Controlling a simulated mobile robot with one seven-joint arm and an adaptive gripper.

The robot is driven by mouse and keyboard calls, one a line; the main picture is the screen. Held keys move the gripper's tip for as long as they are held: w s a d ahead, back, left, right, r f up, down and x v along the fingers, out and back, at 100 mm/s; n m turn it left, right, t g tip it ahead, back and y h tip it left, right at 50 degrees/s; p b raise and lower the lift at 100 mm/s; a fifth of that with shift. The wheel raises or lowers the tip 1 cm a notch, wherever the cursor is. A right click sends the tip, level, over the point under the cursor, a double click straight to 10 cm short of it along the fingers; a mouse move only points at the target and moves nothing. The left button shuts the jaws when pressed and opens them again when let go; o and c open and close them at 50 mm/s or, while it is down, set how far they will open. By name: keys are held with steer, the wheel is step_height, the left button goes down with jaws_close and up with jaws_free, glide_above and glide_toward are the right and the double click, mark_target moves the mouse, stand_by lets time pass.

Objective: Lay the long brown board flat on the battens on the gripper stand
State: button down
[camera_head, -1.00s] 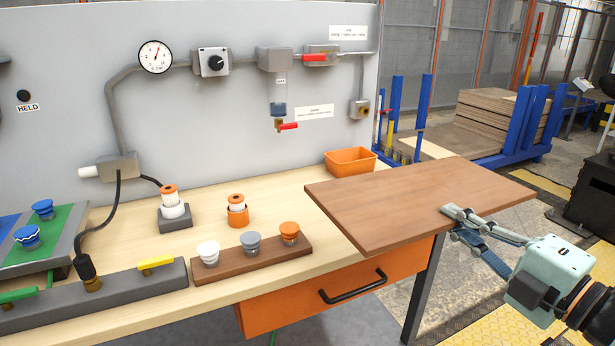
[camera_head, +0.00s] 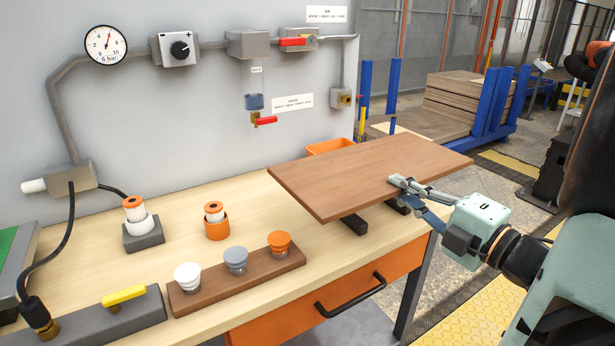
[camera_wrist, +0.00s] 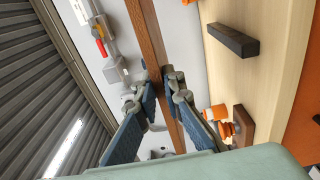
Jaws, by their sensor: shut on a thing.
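The long brown board (camera_head: 345,178) is held roughly level over the right end of the workbench. My gripper (camera_head: 402,184) is shut on its near right edge. The wrist view shows the board edge-on (camera_wrist: 150,38) between my two fingers (camera_wrist: 163,82). Two dark battens lie on the bench under the board: one near its front corner (camera_head: 354,224), the other (camera_head: 398,206) farther right, mostly hidden. One batten also shows in the wrist view (camera_wrist: 232,41), with a gap between it and the board.
An orange bin (camera_head: 332,147) stands behind the board, partly hidden. A brown rack (camera_head: 238,277) with white, grey and orange knobs is to the left, near an orange cup (camera_head: 216,225). The grey panel (camera_head: 190,110) with pipes and valves rises behind the bench.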

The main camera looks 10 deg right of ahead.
steer(key=b, duration=0.2)
glide_above(378, 227)
step_height(378, 227, down, 7)
steer(key=shift+s+r, duration=0.15)
steer(key=shift+r, duration=0.05)
steer(key=shift+w+f+b, duration=0.15)
steer(key=shift+f+b, duration=0.15)
steer(key=shift+f, duration=0.6)
steer(key=shift+w+f+b, duration=0.1)
steer(key=shift+f+b, duration=0.2)
steer(key=shift+f, duration=0.6)
steer(key=shift+f+b, duration=0.35)
steer(key=shift+b, duration=0.05)
steer(key=shift+f+b, duration=0.25)
steer(key=shift+b, duration=0.1)
steer(key=c, duration=2)
jaws_free()
steer(key=shift+s, duration=0.1)
steer(key=shift+c, duration=0.2)
steer(key=shift+f, duration=0.1)
